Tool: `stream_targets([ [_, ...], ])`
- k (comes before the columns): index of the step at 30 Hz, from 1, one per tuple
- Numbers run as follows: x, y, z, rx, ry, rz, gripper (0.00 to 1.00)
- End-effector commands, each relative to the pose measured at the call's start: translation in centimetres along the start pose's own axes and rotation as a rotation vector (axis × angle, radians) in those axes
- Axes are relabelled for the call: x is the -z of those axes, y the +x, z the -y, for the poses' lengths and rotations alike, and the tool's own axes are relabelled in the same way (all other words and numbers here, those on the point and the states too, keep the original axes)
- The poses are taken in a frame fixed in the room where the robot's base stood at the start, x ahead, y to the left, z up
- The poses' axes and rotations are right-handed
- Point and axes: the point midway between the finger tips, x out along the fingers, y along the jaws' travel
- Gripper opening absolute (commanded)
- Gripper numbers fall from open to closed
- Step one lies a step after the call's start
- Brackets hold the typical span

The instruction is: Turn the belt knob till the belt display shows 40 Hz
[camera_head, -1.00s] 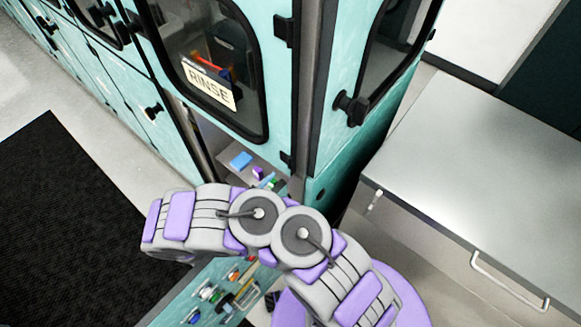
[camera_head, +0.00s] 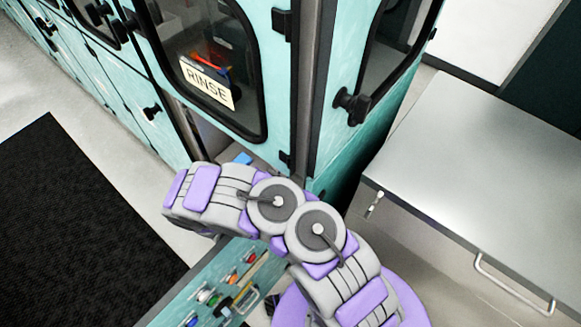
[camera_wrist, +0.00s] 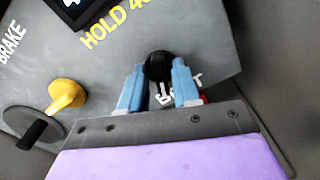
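The black belt knob (camera_wrist: 159,67) sits on a dark grey panel (camera_wrist: 215,40) in the wrist view. The two blue fingers of my gripper (camera_wrist: 160,78) stand on either side of it, with no clear gap at the tips. The white belt label (camera_wrist: 187,93) lies just below the knob, partly hidden behind the fingers. A dark display (camera_wrist: 78,8) is cut off at the top edge; only part of a light blue digit shows, so its value cannot be read. Yellow lettering beside it reads "HOLD 4" and then is cut off. My gripper is hidden in the head view.
A yellow knob (camera_wrist: 66,95) and a black lever on a grey disc (camera_wrist: 32,132) are left of my gripper. A teal cabinet with a "RINSE" sign (camera_head: 207,83) stands ahead in the head view. A grey-topped counter (camera_head: 480,150) is at right; a black mat (camera_head: 75,220) is at left.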

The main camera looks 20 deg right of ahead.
Motion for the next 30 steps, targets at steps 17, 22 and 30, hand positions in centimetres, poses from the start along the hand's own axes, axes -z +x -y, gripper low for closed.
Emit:
stream_targets([
  [17,0.00,0.00,-0.03,-0.001,0.003,0.000,0.00],
  [22,0.02,0.02,-0.08,-0.003,0.043,0.001,0.00],
  [30,-0.07,0.01,-0.05,-0.003,0.108,0.002,0.00],
])
